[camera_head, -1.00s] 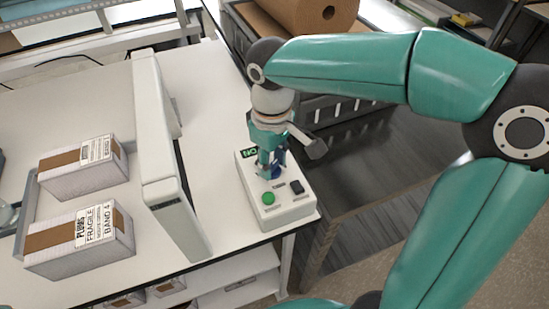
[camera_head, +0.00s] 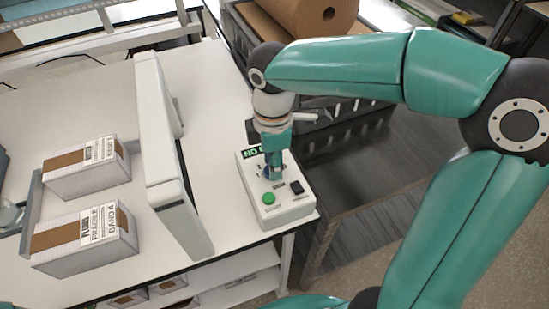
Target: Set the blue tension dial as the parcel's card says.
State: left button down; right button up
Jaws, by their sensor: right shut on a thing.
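The white control box (camera_head: 283,211) stands at the right front corner of the table. On it are a green button (camera_head: 268,199), a black switch (camera_head: 296,187) and a partly hidden dark display with green letters (camera_head: 250,153). My right gripper (camera_head: 271,176) points down at the box and is shut on the blue dial, which it almost fully hides. The dial's setting cannot be read. The front parcel (camera_head: 85,250) has a white card (camera_head: 99,223) reading "PLUMS", "FRAGILE" and "BAND 4".
A tall pale panel (camera_head: 160,130) stands between the parcels and the box. A brown paper roll (camera_head: 310,15) lies at the back. The table is clear around the box's left side.

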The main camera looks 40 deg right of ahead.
jog(key=shift+n, duration=0.7)
jog(key=o, duration=1.1)
jog(key=shift+o, duration=0.2)
notch_tip(320, 180, up, 12)
